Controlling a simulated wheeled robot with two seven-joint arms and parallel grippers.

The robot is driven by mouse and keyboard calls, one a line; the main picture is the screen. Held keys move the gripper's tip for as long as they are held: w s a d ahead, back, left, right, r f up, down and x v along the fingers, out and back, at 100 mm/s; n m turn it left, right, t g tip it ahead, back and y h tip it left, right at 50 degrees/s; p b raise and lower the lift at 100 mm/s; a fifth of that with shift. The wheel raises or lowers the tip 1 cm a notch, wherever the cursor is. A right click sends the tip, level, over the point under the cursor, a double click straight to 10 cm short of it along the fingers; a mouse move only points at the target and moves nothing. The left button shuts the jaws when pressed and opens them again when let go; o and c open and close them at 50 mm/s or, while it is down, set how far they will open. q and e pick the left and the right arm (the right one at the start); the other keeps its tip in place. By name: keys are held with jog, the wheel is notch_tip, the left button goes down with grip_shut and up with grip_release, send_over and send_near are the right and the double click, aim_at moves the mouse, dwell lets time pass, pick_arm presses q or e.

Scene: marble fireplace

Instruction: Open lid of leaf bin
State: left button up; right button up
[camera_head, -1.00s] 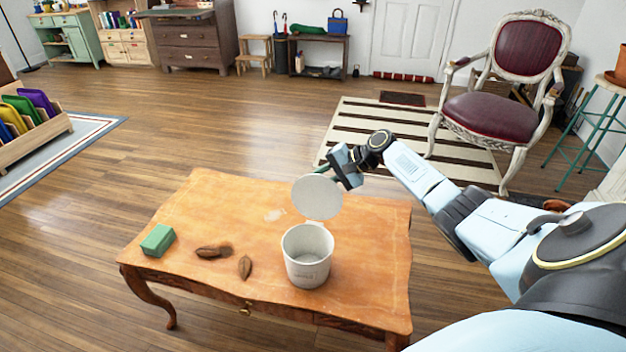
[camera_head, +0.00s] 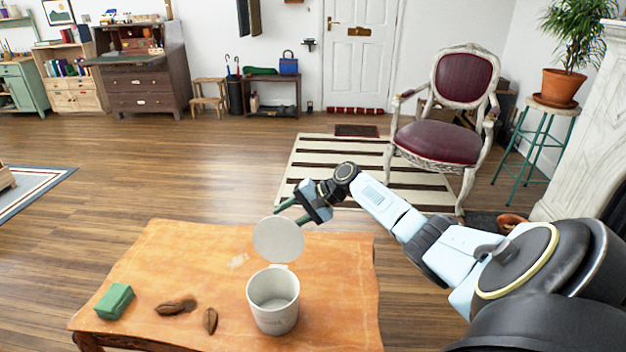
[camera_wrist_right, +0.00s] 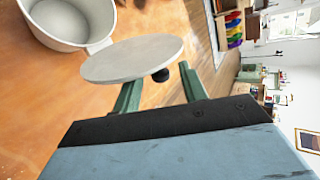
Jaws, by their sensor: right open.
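The white leaf bin (camera_head: 273,318) stands upright on the wooden table. Its round lid (camera_head: 279,241) is raised, standing nearly upright at the bin's far rim, and the bin's inside shows. In the right wrist view, the bin (camera_wrist_right: 50,38) is at upper left, and the lid (camera_wrist_right: 130,58) has a dark knob (camera_wrist_right: 161,75) on its outer side. My right gripper (camera_head: 287,212) is open and empty just behind the lid's top edge. Its green fingers (camera_wrist_right: 160,88) are spread near the knob; contact cannot be told. My left gripper is not in view.
On the table (camera_head: 190,250) lie a green block (camera_head: 114,301) and brown leaf-like pieces (camera_head: 176,306) left of the bin. A red chair (camera_head: 440,140) and striped rug (camera_head: 310,165) are beyond. The table's far left part is clear.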

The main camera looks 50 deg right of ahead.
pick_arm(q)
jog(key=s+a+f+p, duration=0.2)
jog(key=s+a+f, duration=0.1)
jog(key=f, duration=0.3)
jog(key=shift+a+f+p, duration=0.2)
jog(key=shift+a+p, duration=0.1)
pick_arm(e)
jog(key=v, duration=1)
jog(key=shift+s, duration=0.1)
